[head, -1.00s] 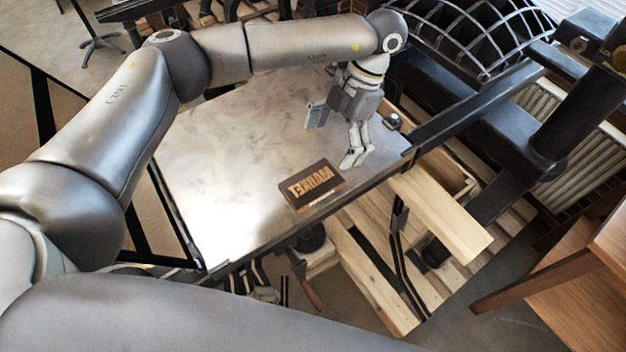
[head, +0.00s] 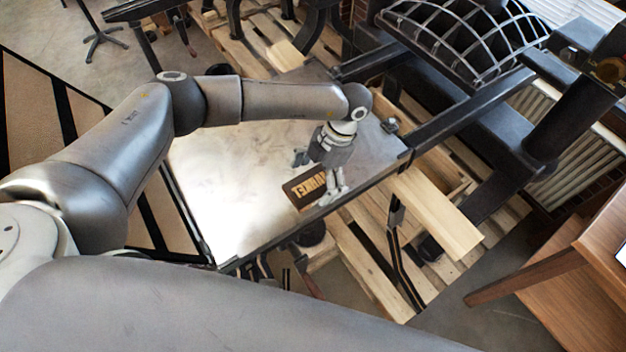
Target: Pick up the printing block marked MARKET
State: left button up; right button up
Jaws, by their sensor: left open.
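The printing block marked MARKET (head: 301,189) is a dark brown block with tan raised letters that read mirrored. It lies flat near the front edge of the grey metal press bed (head: 235,185). My left gripper (head: 334,198) is open and points down at the block's right end, covering part of the lettering. I cannot tell whether its fingers touch the block or stay just above it. My right gripper does not show.
A dark metal rail (head: 470,110) runs along the bed's right side, with a curved black press frame (head: 470,35) behind. Wooden pallets (head: 375,270) lie below the front edge. A wooden table (head: 590,255) stands at the right. The bed's left part is clear.

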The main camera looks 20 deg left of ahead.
pick_arm(q)
jog(key=shift+f, duration=0.15)
jog(key=shift+c, duration=0.8)
jog(key=c, duration=1.2)
jog(key=shift+w, duration=0.1)
